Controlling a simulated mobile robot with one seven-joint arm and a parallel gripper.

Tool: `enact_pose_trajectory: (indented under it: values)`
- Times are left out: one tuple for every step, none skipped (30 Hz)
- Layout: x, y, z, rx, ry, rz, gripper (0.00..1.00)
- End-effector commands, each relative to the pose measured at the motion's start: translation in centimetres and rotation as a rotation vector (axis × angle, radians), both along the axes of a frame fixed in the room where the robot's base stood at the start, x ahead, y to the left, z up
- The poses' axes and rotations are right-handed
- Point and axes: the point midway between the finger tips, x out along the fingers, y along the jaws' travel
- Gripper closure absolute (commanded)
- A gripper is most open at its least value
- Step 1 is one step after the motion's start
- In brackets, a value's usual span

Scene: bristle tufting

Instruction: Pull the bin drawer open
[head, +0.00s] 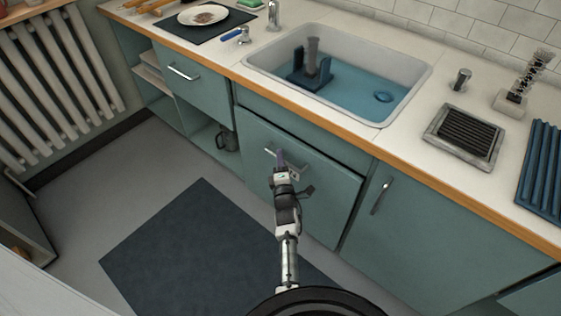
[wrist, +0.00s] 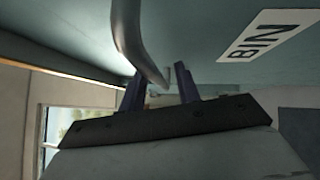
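The bin drawer (head: 318,205) is a teal front below the sink; its white "BIN" label (wrist: 265,38) shows in the wrist view. The front seems to stand slightly out from the cabinet, but I cannot tell how far. Its grey bar handle (head: 268,151) is partly hidden by my gripper (head: 280,158) in the head view. In the wrist view, the curved handle (wrist: 138,45) runs down between the two dark fingers of my gripper (wrist: 159,82). The fingers are apart, with a small gap visible beside the bar, so no firm hold shows.
A cabinet door with an upright handle (head: 381,196) is right of the drawer. An open shelf with a dark mug (head: 227,140) is left of it. The sink (head: 420,75) and counter are above. A dark mat (head: 190,250) lies on the clear floor in front.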

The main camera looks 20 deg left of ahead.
Motion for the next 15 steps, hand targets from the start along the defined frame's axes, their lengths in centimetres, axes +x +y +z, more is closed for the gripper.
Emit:
enact_pose_trajectory:
  values:
    - [0.29, 0.17, -0.05, 0.0, 0.0, 0.001, 0.67]
    - [0.39, 0.21, -0.04, -0.001, 0.001, 0.001, 0.67]
    - [0.49, 0.27, -0.02, -0.002, 0.001, 0.001, 0.67]
    - [0.55, 0.29, 0.01, -0.002, 0.001, 0.0, 0.67]
    - [0.59, 0.31, 0.04, -0.002, 0.001, 0.0, 0.67]
    - [0.6, 0.32, 0.06, -0.002, 0.001, 0.0, 0.67]
    - [0.61, 0.32, 0.07, -0.002, 0.001, 0.0, 0.67]
    - [0.6, 0.32, 0.08, -0.002, 0.001, 0.0, 0.67]
    - [0.6, 0.32, 0.09, -0.002, 0.001, 0.0, 0.67]
    - [0.59, 0.31, 0.09, -0.001, 0.002, 0.0, 0.67]
    - [0.59, 0.31, 0.09, -0.001, 0.002, 0.0, 0.67]
    - [0.58, 0.31, 0.09, -0.001, 0.002, 0.0, 0.7]
    - [0.58, 0.31, 0.09, 0.0, 0.001, 0.0, 0.74]
    - [0.58, 0.3, 0.09, 0.0, 0.001, 0.0, 0.78]
    - [0.58, 0.31, 0.1, 0.0, 0.001, 0.0, 0.83]
